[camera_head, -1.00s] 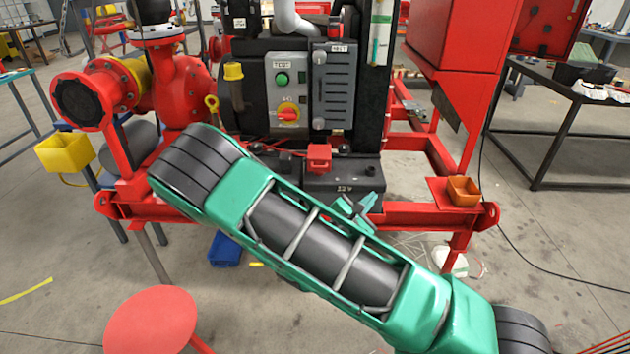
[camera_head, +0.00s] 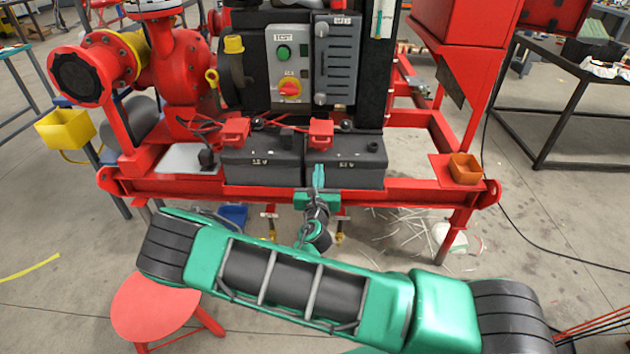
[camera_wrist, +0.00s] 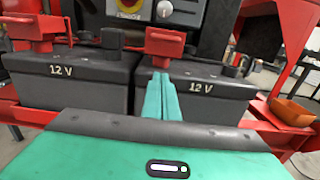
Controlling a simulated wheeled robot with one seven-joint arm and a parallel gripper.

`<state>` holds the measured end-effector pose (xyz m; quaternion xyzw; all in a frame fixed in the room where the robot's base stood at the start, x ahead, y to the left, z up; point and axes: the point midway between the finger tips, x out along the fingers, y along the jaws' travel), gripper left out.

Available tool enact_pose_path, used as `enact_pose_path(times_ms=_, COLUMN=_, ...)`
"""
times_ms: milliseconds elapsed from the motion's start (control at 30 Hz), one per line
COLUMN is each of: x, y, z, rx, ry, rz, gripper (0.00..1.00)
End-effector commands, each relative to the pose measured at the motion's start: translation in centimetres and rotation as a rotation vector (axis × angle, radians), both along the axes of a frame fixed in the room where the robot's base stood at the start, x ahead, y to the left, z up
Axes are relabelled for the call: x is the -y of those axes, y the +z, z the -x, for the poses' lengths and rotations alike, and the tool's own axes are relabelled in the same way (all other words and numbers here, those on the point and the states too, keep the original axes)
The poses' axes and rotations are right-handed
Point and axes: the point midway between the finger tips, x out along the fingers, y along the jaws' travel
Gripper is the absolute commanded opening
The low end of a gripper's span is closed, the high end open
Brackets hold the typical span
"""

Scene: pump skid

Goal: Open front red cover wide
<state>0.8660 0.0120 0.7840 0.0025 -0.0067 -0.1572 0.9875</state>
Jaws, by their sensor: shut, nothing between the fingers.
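Two red covers sit on top of two black 12 V batteries. The right red cover (camera_head: 320,133) also shows in the wrist view (camera_wrist: 165,42), on the right battery (camera_head: 345,172). The left red cover (camera_head: 235,131) shows on the left battery (camera_head: 262,175) and in the wrist view (camera_wrist: 35,28). Both look lowered; I cannot tell which one is the front one. My green gripper (camera_head: 319,172) is shut and empty. Its fingertips (camera_wrist: 161,76) point up toward the right cover, near that battery's front top edge. Whether they touch it is unclear.
Red cables run beside the left cover. A control box (camera_head: 290,75) stands behind the batteries. The red skid rail (camera_head: 400,192) runs in front of them. An orange bin (camera_head: 465,168) sits at the right, a red stool (camera_head: 155,305) at the lower left.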

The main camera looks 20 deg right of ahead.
Motion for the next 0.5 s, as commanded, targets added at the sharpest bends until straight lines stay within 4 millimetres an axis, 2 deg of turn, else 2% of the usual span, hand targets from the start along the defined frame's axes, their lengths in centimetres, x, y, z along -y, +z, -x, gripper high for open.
enact_pose_path(times_ms=200, x=1.4, y=0.1, z=-3.9, rx=0.003, ry=-0.002, rz=-0.002, gripper=0.0)
enact_pose_path(times_ms=300, x=1.3, y=1.8, z=-4.0, rx=0.003, ry=-0.001, rz=-0.003, gripper=0.0)
enact_pose_path(times_ms=500, x=1.5, y=3.5, z=-4.4, rx=0.001, ry=-0.002, rz=-0.002, gripper=0.0)
